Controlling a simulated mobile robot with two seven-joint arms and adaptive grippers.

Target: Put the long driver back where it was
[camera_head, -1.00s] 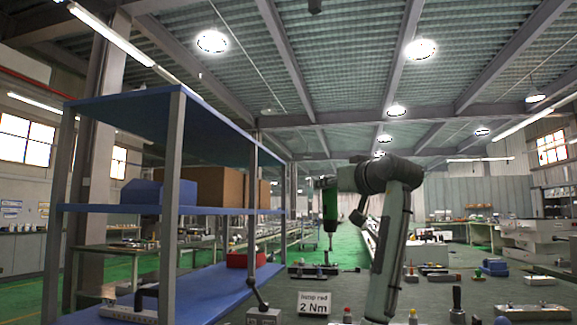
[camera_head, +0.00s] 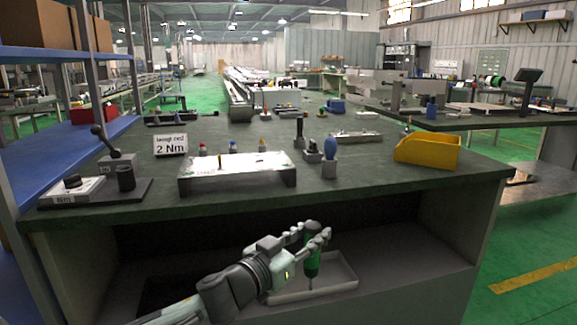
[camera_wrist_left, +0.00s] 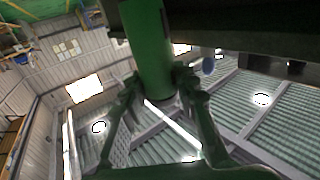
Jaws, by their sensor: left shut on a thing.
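My left gripper (camera_head: 316,236) is shut on the green long driver (camera_head: 312,262), in front of the open compartment under the workbench. The driver hangs roughly upright, tip down, in front of or over a shallow pale tray (camera_head: 345,284); I cannot tell whether it touches the tray. In the left wrist view the thick green handle (camera_wrist_left: 150,50) sits between the fingers (camera_wrist_left: 158,95). The driver's tip is hard to make out. My right gripper is not in view.
The dark bench top (camera_head: 365,180) overhangs the compartment. On it are a metal block (camera_head: 238,176), a blue-handled tool in a holder (camera_head: 330,157), a yellow bin (camera_head: 428,150), a "2 Nm" sign (camera_head: 170,145) and a lever fixture (camera_head: 112,165). A blue shelf rack (camera_head: 70,160) stands left.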

